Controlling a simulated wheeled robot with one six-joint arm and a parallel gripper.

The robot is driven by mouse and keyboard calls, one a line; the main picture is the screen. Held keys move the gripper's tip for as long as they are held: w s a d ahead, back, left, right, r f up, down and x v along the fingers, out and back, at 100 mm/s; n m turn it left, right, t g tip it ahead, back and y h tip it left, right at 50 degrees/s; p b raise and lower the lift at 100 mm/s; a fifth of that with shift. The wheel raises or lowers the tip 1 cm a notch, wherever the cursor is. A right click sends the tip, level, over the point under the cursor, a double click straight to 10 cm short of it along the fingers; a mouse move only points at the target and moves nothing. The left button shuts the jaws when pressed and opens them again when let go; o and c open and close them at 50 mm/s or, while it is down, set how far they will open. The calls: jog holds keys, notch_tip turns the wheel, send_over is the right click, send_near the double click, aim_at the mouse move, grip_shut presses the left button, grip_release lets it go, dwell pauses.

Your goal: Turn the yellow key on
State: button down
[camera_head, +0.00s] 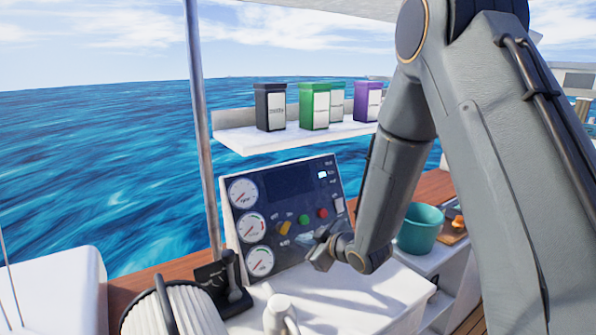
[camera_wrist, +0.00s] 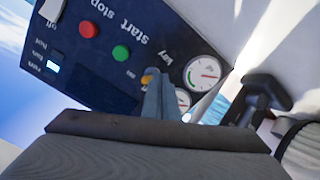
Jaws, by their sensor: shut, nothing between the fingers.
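The yellow key (camera_head: 285,228) is on the dark sloped control panel (camera_head: 285,185), left of the green button (camera_head: 304,219) and the red button (camera_head: 322,213). In the wrist view the yellow key (camera_wrist: 150,73) shows just past the fingertips, partly hidden by them. My gripper (camera_head: 308,240) is in front of the panel, just right of and below the key in the head view. Its fingers (camera_wrist: 158,88) are shut with nothing between them. I cannot tell whether they touch the key. The key's exact angle is too small to read.
Round gauges (camera_head: 260,260) line the panel's left side. A black lever (camera_head: 231,272) stands at lower left. A white shelf (camera_head: 290,136) with several tins is above the panel. A teal pot (camera_head: 420,228) stands at right. The white surface below the panel has some free room.

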aim_at(285, 228)
jog(key=shift+s+d, duration=0.15)
jog(key=shift+r, duration=0.1)
jog(key=w+a+f+m+p, duration=0.2)
jog(key=w+f+m, duration=0.1)
jog(key=m, duration=0.3)
jog(key=shift+w+a, duration=0.4)
jog(key=shift+w, duration=0.35)
dwell(0.3)
jog(key=shift+w+a+r+p, duration=0.2)
jog(key=shift+r+p, duration=0.35)
jog(key=shift+r, duration=0.05)
dwell(1.1)
jog(key=shift+f, duration=0.1)
